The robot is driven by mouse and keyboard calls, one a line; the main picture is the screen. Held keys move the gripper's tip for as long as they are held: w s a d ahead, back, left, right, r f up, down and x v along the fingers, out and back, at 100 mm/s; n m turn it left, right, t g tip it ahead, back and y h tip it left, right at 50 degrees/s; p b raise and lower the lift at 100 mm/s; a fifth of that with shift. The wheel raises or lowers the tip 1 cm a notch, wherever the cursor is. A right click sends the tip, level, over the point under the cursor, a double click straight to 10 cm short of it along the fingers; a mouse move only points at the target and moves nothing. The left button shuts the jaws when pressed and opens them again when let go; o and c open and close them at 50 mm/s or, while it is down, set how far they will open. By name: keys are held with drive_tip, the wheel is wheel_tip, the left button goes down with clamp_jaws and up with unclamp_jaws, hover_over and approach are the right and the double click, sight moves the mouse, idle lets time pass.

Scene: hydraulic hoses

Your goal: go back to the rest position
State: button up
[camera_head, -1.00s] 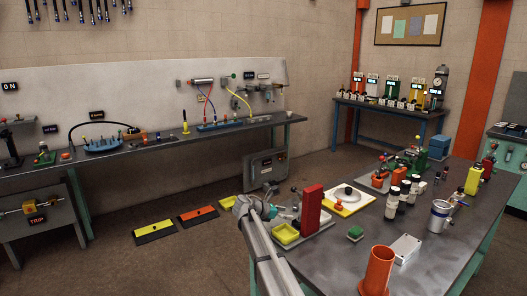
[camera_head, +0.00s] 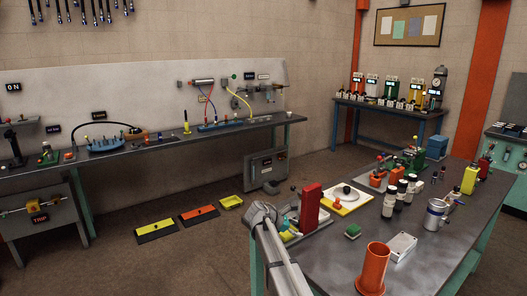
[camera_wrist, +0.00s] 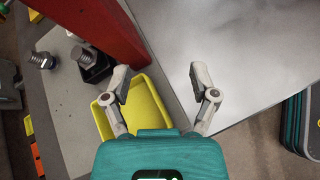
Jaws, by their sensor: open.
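My gripper (camera_wrist: 159,72) is open and empty in the wrist view. A yellow tray (camera_wrist: 152,99) lies below and behind the left finger, on the bench. A red upright (camera_wrist: 98,26) rises just to the left of the fingers. In the head view, my arm reaches up from the bottom edge to the bench's near left corner, beside the red upright (camera_head: 311,208). My gripper's fingers cannot be made out there, and the arm partly hides the yellow tray.
The left floor is open.

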drive_tip(key=s+d+f+m+g+y+p, duration=0.1)
drive_tip(key=s+m, duration=0.2)
drive_tip(key=s, duration=0.2)
drive_tip(key=s+d+f+m+y+p, duration=0.1)
drive_tip(key=s+d+m+y, duration=0.1)
drive_tip(key=s, duration=0.3)
drive_tip(key=s+d+m+g+y+p, duration=0.1)
drive_tip(key=s+d+m, duration=0.1)
drive_tip(key=s, duration=0.4)
drive_tip(key=shift+d+f+m+g+y, duration=0.3)
drive_tip(key=shift+f+m+y, duration=0.1)
drive_tip(key=shift+m, duration=0.5)
drive_tip(key=s+a+m+g+y+p, duration=0.1)
drive_tip(key=s+m+y+p, duration=0.1)
drive_tip(key=s+m+y, duration=0.4)
drive_tip(key=s+m, duration=0.4)
drive_tip(key=s, duration=0.6)
drive_tip(key=shift+s+r+p, duration=0.15)
drive_tip(key=shift+s+p, duration=0.05)
drive_tip(key=shift+p, duration=0.15)
drive_tip(key=shift+a, duration=0.1)
drive_tip(key=shift+c, duration=1.2)
